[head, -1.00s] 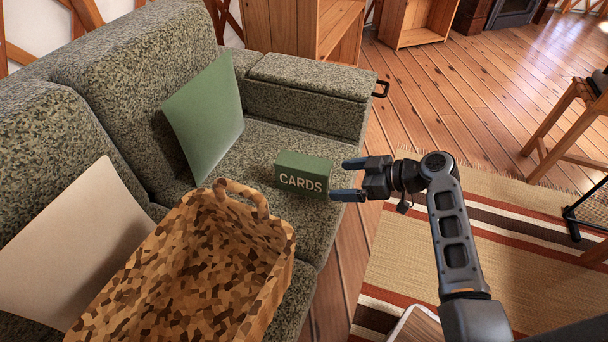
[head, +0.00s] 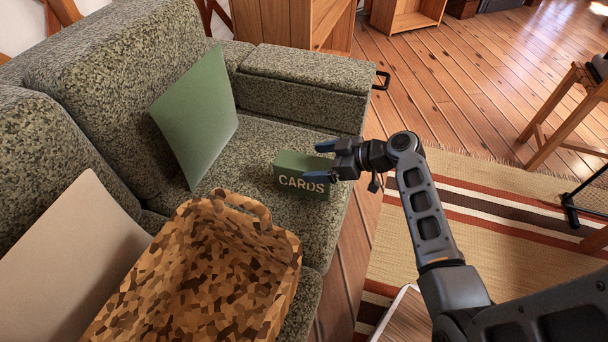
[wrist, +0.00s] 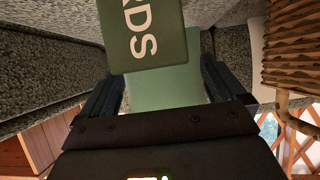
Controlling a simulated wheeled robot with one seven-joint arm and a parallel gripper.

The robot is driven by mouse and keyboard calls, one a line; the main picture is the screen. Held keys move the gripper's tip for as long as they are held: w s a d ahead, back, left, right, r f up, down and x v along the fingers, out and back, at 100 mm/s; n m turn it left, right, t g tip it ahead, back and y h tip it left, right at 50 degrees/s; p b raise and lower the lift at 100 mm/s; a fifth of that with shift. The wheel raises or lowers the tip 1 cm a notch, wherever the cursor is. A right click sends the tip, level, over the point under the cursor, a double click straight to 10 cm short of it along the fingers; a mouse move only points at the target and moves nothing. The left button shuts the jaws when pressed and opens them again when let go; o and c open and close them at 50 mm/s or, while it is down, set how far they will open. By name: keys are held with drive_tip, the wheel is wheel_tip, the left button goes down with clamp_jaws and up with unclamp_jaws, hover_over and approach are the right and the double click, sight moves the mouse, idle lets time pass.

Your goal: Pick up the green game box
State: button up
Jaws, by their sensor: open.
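The green game box (head: 298,181), marked "CARDS" in pale letters, sits on the sofa seat near its front edge. My gripper (head: 318,161) is open at the box's right end, one finger on the far side and one at the near side, overlapping the box in the head view. In the wrist view the box (wrist: 148,35) shows at the top centre, with my open gripper (wrist: 165,90) below it in the picture. I cannot tell whether the fingers touch the box.
A mottled brown basket (head: 250,262) stands on the sofa (head: 262,135) just nearer than the box. A green cushion (head: 198,118) leans on the backrest behind it, and a beige cushion (head: 70,260) lies at left. The sofa's armrest (head: 310,75) rises beyond the box.

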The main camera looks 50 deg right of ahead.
drive_tip(key=shift+x, duration=1.5)
drive_tip(key=shift+r, duration=0.1)
drive_tip(key=shift+c, duration=0.2)
drive_tip(key=c, duration=1.7)
drive_tip(key=shift+r, duration=0.15)
